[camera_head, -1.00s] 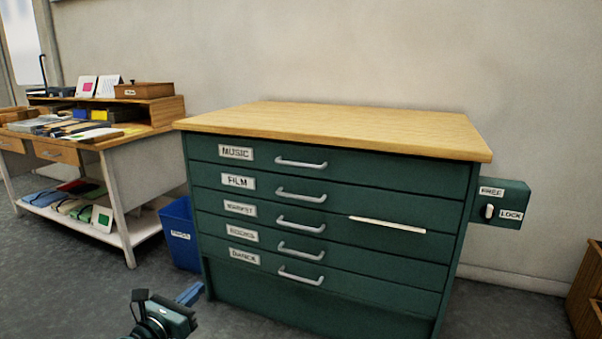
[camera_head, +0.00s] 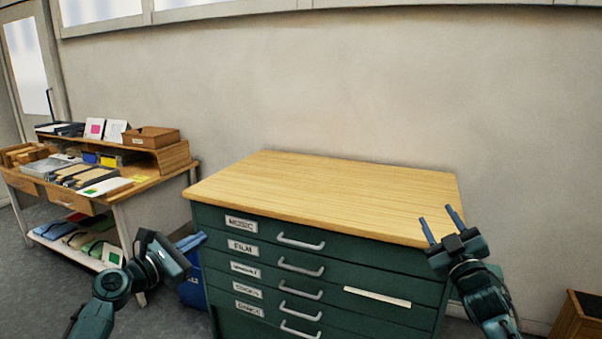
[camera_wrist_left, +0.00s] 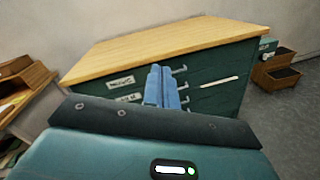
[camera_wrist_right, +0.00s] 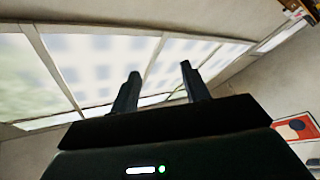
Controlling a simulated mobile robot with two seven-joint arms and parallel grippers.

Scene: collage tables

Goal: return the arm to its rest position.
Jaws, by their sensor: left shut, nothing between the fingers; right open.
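My left gripper (camera_head: 190,242) is at the left of the head view, in front of the cabinet's left side. Its blue fingers are shut together with nothing between them; they also show in the left wrist view (camera_wrist_left: 161,88), apart from the cabinet. My right gripper (camera_head: 442,225) is raised at the right, in front of the cabinet's right end. Its two fingers are spread and point up, empty. In the right wrist view the spread fingers (camera_wrist_right: 160,90) stand against the windows and wall.
A green drawer cabinet (camera_head: 322,235) with a wooden top stands ahead, its drawers closed and its top bare. A white strip (camera_head: 377,297) is on its front. A desk with papers (camera_head: 100,187) is at left, a blue bin (camera_head: 193,290) beside the cabinet, a wooden box (camera_head: 580,318) at right.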

